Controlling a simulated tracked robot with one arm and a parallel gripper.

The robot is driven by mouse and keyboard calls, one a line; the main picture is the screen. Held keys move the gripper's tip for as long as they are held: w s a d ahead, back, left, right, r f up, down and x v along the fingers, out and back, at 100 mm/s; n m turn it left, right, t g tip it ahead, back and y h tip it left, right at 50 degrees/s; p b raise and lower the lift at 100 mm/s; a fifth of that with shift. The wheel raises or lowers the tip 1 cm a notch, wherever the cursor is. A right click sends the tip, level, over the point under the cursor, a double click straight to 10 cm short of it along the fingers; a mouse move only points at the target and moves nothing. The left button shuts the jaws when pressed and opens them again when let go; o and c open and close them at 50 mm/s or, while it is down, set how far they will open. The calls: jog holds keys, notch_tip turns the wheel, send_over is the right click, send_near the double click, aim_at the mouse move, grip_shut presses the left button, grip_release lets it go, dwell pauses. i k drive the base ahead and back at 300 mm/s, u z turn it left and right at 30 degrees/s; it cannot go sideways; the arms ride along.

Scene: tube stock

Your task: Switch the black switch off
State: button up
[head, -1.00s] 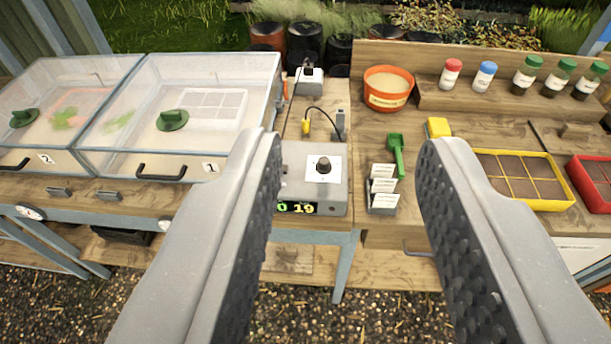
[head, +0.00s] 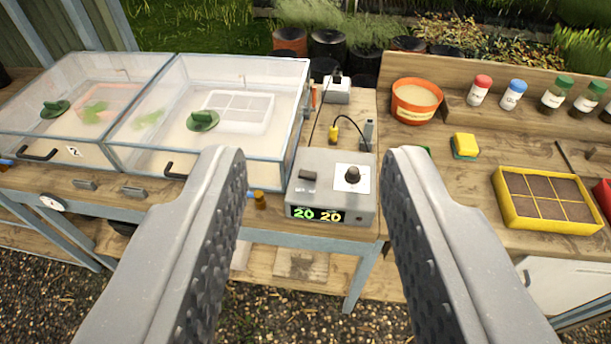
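A black rocker switch (head: 308,176) sits on the top left of a grey control box (head: 300,198). The box also carries a black knob (head: 352,175) on a white plate and a display (head: 317,214) reading "20 20" in green and yellow. My gripper (head: 314,165) is open and empty. Its two grey fingers stand apart in the picture, with the control box showing between them. The left finger's tip is left of the switch and the right finger's tip is right of the knob. I cannot tell which way the switch is set.
Two clear propagator boxes (head: 215,120) with green vents stand to the left. An orange pot (head: 416,101), capped bottles (head: 514,94), a yellow sponge (head: 465,146) and a yellow seed tray (head: 545,200) are on the right. A socket (head: 336,92) and cable lie behind the control box.

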aim_at(303, 174)
jog(key=k, duration=1.25)
jog(key=u, duration=0.45)
jog(key=i, duration=1.9)
jog(key=z, duration=0.7)
